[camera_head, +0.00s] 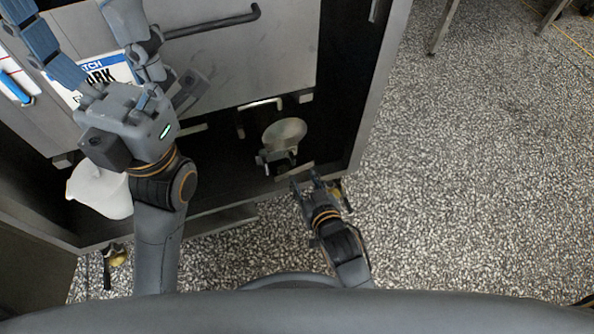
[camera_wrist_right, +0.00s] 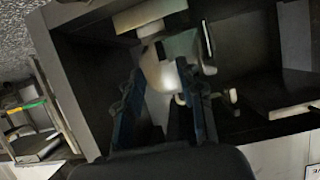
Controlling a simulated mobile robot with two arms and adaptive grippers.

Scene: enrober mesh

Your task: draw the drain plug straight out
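Inside the open, dark lower bay of the steel machine, a pale round bowl-like piece (camera_head: 284,133) sits above a small grey fitting (camera_head: 282,160). I cannot tell for sure which part is the drain plug. My right gripper (camera_head: 306,177) is at the bay's front edge, just below the fitting in the head view, fingers apart. In the right wrist view, my right gripper (camera_wrist_right: 160,68) has its two blue-padded fingers spread, with a pale rounded piece (camera_wrist_right: 154,72) showing between and beyond them. No grip shows. My left gripper (camera_head: 70,10) is raised close to the camera, with its fingers spread wide.
A white jug (camera_head: 99,190) stands at the bay's left end, partly behind my left arm. A steel door panel with a dark handle (camera_head: 212,22) is above the bay. A blue-and-white sign (camera_head: 108,70) is partly covered.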

